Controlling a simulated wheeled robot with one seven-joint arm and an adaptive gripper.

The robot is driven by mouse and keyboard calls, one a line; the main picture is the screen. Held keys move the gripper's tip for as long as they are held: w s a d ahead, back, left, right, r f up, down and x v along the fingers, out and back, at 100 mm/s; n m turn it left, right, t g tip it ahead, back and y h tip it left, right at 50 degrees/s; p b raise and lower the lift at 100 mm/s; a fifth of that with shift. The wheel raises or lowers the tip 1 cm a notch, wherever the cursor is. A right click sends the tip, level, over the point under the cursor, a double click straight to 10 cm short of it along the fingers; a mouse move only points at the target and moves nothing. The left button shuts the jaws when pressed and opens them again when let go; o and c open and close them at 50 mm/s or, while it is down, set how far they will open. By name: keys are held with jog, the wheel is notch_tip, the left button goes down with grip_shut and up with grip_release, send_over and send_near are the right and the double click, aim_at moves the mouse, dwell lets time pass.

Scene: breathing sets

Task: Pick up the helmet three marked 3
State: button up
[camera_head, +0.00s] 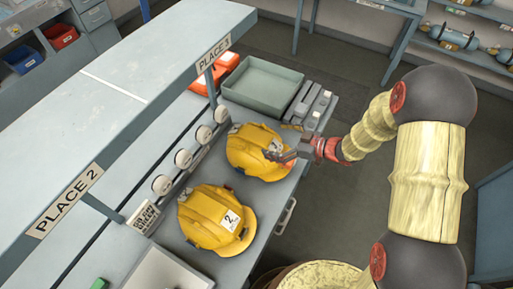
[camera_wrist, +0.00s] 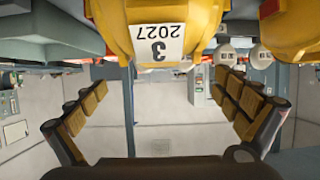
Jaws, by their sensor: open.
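The yellow helmet marked 3 (camera_head: 245,142) sits on the grey bench, below the PLACE 3 sign. In the wrist view it (camera_wrist: 196,16) fills the top middle, and its white label (camera_wrist: 158,42) reads 3 and 2027, upside down. My gripper (camera_head: 276,153) is at the helmet's right side, its fingers overlapping the shell and brim in the head view. The wrist view shows my gripper (camera_wrist: 162,88) with its fingers wide apart and nothing between the tips. Contact cannot be told. A second yellow helmet (camera_head: 205,215), marked 2, sits nearer on the bench.
A green-grey tray (camera_head: 263,88) and an orange case (camera_head: 226,60) lie behind the helmet. Several white round knobs (camera_head: 183,159) line the bench's left side. An overhead shelf (camera_head: 120,85) with PLACE signs runs along the left. The floor right of the bench is clear.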

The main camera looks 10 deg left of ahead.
aim_at(260, 138)
jog(key=x, duration=0.6)
jog(key=shift+w+a+f+b, duration=0.1)
jog(key=shift+a+b, duration=0.05)
jog(key=shift+b, duration=0.25)
jog(key=shift+c, duration=1.1)
jog(key=shift+s+f, duration=0.1)
jog(key=shift+s, duration=0.1)
jog(key=c, duration=2.2)
jog(key=shift+c, duration=0.8)
